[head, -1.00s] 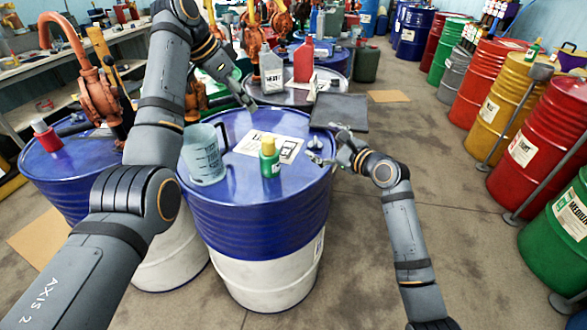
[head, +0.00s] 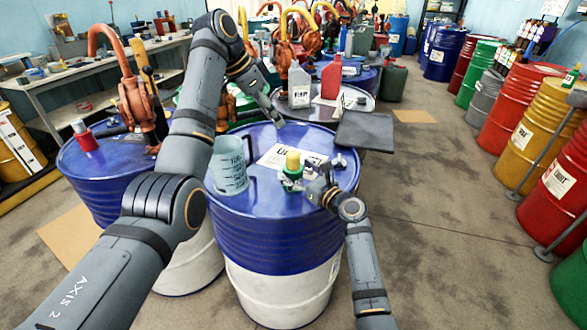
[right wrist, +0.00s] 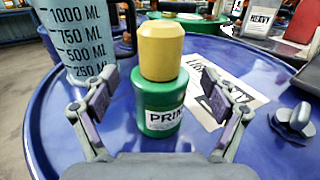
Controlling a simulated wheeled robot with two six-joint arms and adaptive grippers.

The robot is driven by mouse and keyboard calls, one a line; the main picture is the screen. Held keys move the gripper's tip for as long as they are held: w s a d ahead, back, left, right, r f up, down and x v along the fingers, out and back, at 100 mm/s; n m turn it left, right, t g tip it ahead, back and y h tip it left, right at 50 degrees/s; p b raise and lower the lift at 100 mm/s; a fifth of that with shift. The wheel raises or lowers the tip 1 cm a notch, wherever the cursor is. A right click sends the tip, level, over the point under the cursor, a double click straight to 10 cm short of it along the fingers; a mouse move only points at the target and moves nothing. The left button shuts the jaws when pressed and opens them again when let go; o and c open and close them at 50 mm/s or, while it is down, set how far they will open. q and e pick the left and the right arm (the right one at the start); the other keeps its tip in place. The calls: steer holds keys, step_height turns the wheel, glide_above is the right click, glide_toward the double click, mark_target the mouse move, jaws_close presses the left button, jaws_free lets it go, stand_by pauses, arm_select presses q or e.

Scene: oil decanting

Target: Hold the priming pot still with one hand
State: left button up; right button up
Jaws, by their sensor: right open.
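The priming pot is a small green bottle with a yellow cap (head: 292,163), upright on the blue drum top (head: 240,203). In the right wrist view the pot (right wrist: 158,112) stands centred ahead, its label partly readable as "PRIM". My right gripper (right wrist: 160,84) is open, with one finger on each side of the pot and a visible gap to each. In the head view my right gripper (head: 303,183) reaches in from the right, close to the pot. My left gripper (head: 277,119) is over the drum's far edge; its fingers are too small to read.
A clear measuring jug (head: 229,170) stands left of the pot. A printed sheet (head: 280,156) lies behind it, and a metal wing-shaped fitting (right wrist: 295,120) lies to the right. A dark flat tray (head: 365,131) juts out at the drum's far right.

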steer(key=shift+x, duration=1)
steer(key=shift+s, duration=0.1)
steer(key=c, duration=1.6)
steer(key=shift+o, duration=0.2)
